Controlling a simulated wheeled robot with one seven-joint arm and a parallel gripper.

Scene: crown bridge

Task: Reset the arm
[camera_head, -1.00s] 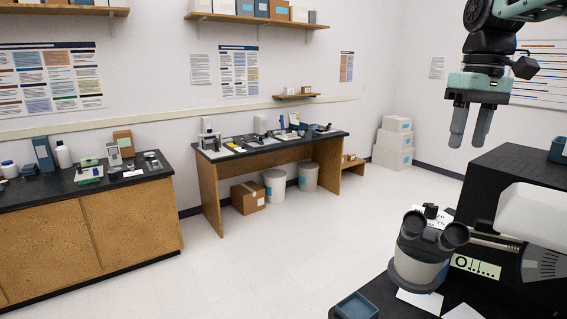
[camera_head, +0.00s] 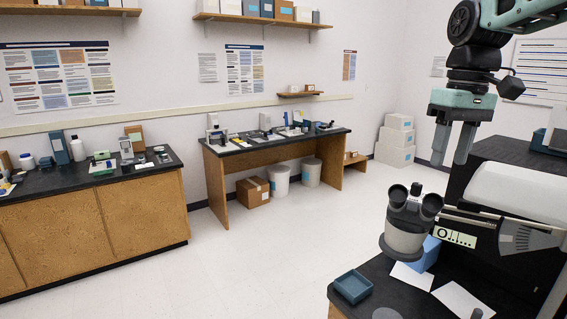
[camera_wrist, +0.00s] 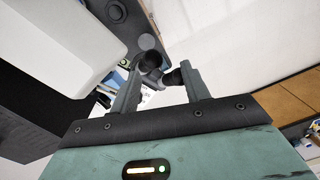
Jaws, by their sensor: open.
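My gripper (camera_head: 452,144) hangs at the upper right of the head view, fingers pointing down. The two grey fingers are apart with nothing between them. It is above and to the right of the grey microscope-like eyepiece head (camera_head: 408,222), clear of it in the picture. In the wrist view my gripper (camera_wrist: 158,92) shows its two open fingers, with the dark eyepieces (camera_wrist: 151,62) beyond the fingertips. My arm reaches in from the top right corner.
The near black bench (camera_head: 400,296) holds a blue tray (camera_head: 353,287), a blue box (camera_head: 425,255), white papers and a large white instrument arm (camera_head: 518,190). A wooden cabinet (camera_head: 100,225) and a table (camera_head: 275,142) stand farther back. Open floor (camera_head: 270,260) lies between.

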